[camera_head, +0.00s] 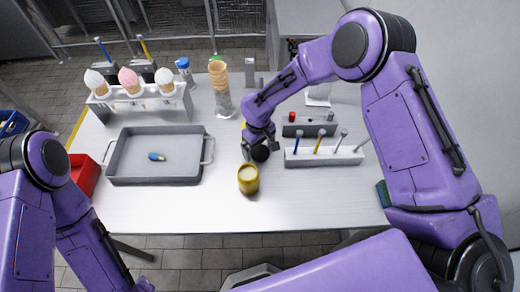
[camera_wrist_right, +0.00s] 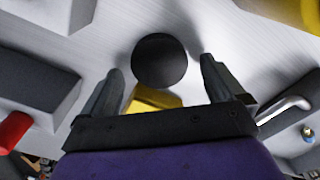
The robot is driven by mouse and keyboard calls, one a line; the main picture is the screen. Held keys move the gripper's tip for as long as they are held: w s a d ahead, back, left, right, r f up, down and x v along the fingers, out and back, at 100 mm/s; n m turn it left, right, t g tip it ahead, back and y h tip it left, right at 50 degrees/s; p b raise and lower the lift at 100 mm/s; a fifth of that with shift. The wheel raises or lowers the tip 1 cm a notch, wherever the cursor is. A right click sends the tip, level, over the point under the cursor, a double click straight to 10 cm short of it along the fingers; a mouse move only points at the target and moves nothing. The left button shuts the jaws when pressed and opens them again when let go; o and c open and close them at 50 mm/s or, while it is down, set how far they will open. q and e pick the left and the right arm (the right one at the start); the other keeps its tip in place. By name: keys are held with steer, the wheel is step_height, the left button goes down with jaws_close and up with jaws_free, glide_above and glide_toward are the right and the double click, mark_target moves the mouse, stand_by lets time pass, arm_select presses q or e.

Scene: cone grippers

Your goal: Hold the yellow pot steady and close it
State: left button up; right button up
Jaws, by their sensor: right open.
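The yellow pot (camera_head: 248,180) stands upright near the front middle of the table, with a pale inside showing at its uncovered top. Its edge also shows at the top right of the right wrist view (camera_wrist_right: 300,10). A round black knob (camera_wrist_right: 160,60) with a yellow part below it (camera_wrist_right: 152,98), which looks like the lid, is just behind the pot; the knob also shows in the head view (camera_head: 261,153). My right gripper (camera_wrist_right: 160,70) is open, with its fingers on either side of the knob, and contact cannot be made out. My left gripper is out of view.
A grey tray (camera_head: 113,165) holding a blue capsule-like object lies to the left. Cones in a rack (camera_head: 150,109) and a stacked-cone holder (camera_head: 222,105) stand behind. Racks with sticks (camera_head: 330,157) are to the right. The table's front strip is clear.

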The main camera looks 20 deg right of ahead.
steer(key=shift+f, duration=0.3)
steer(key=c, duration=1.1)
steer(key=shift+r, duration=0.1)
